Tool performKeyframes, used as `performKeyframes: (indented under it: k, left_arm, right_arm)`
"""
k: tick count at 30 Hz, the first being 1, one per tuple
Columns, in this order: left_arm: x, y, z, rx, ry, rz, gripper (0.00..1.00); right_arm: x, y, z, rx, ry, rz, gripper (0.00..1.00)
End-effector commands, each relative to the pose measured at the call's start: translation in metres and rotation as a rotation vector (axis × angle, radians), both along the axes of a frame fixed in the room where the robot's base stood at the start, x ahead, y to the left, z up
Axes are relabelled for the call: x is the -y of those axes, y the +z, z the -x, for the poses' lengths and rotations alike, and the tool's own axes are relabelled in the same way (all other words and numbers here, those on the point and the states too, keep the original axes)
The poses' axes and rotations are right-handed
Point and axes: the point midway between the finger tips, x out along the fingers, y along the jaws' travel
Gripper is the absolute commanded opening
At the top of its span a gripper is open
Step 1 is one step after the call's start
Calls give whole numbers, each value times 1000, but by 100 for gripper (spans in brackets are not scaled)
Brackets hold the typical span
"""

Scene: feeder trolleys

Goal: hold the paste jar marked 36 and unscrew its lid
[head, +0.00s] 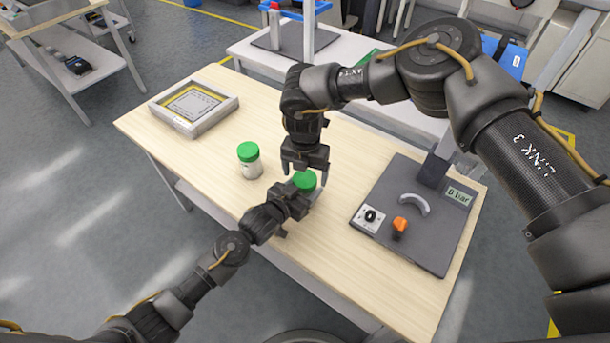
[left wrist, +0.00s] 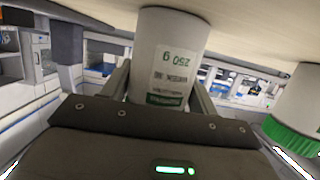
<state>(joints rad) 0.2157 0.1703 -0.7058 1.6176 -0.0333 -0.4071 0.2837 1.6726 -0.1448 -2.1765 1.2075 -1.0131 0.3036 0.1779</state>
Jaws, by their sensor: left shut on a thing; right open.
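A white jar with a green lid (head: 305,180) stands at the middle of the wooden table. My left gripper (head: 302,196) is shut on its body from the front left. The left wrist view is upside down and shows the held jar (left wrist: 172,45) between the fingers, with a label reading 250 g; its lid is hidden there. My right gripper (head: 305,172) points down over the green lid, open, with a finger on either side of it. A second white jar with a green lid (head: 249,160) stands to the left. I cannot read the number 36 on either jar.
A grey framed tray (head: 233,103) lies at the table's far left. The table's front edge is close to my left arm.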

Motion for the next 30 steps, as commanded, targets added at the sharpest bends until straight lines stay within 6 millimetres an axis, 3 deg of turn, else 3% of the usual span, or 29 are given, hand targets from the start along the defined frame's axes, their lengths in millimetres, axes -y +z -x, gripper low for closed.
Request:
performKeyframes:
  k: [6, 11, 20, 26, 30]
  left_arm:
    - [0, 0, 0, 0, 1, 0, 0]
    - [0, 0, 0, 0, 1, 0, 0]
    - [0, 0, 0, 0, 1, 0, 0]
    - [0, 0, 0, 0, 0, 0, 0]
    - [0, 0, 0, 0, 0, 0, 0]
  right_arm:
    - [0, 27, 0, 0, 0, -1, 84]
    - [0, 31, 0, -1, -12, 0, 82]
    - [-1, 63, 0, 1, -267, -3, 82]
    - [0, 62, 1, -1, -290, -1, 82]
    - [0, 47, 1, -2, -290, 0, 82]
